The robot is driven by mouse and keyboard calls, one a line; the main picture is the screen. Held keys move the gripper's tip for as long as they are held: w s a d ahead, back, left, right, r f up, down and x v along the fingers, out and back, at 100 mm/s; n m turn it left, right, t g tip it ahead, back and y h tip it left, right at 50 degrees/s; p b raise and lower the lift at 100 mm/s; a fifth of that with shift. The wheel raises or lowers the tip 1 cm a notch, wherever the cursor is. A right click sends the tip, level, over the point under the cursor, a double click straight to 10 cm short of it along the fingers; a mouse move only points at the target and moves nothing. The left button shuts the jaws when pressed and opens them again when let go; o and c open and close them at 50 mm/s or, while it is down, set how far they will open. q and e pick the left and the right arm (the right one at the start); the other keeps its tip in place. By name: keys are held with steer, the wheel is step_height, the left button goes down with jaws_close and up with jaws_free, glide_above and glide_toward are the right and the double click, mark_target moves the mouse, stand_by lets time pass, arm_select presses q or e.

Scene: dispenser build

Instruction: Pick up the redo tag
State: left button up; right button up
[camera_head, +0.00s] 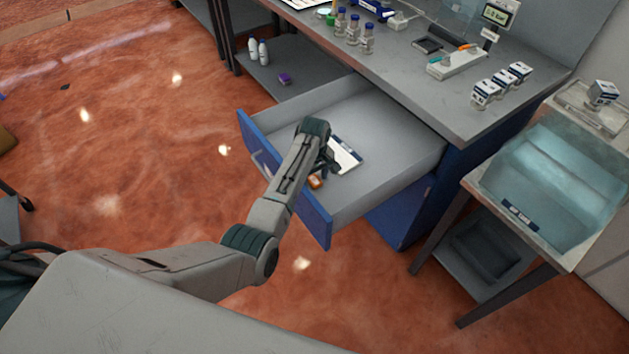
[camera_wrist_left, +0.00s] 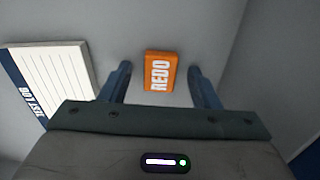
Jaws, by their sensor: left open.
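The redo tag (camera_wrist_left: 160,72) is a small orange block with white "REDO" lettering. It lies on the floor of the open drawer, and in the head view it shows as an orange patch (camera_head: 316,181) beside my left gripper. My left gripper (camera_wrist_left: 160,78) is open and empty, with the tag in line with the gap between its two fingers in the wrist view. In the head view the left gripper (camera_head: 328,168) is inside the drawer, partly hidden by its own arm. I cannot tell how high the fingers are above the drawer floor. My right gripper is not in view.
A white test log pad (camera_wrist_left: 52,75) lies in the drawer (camera_head: 390,135) left of the tag in the wrist view. The drawer's blue front (camera_head: 312,215) and walls surround the gripper. Vials (camera_head: 353,30) and small boxes (camera_head: 502,84) stand on the workbench above.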

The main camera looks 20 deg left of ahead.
arm_select(q)
steer(key=c, duration=1.1)
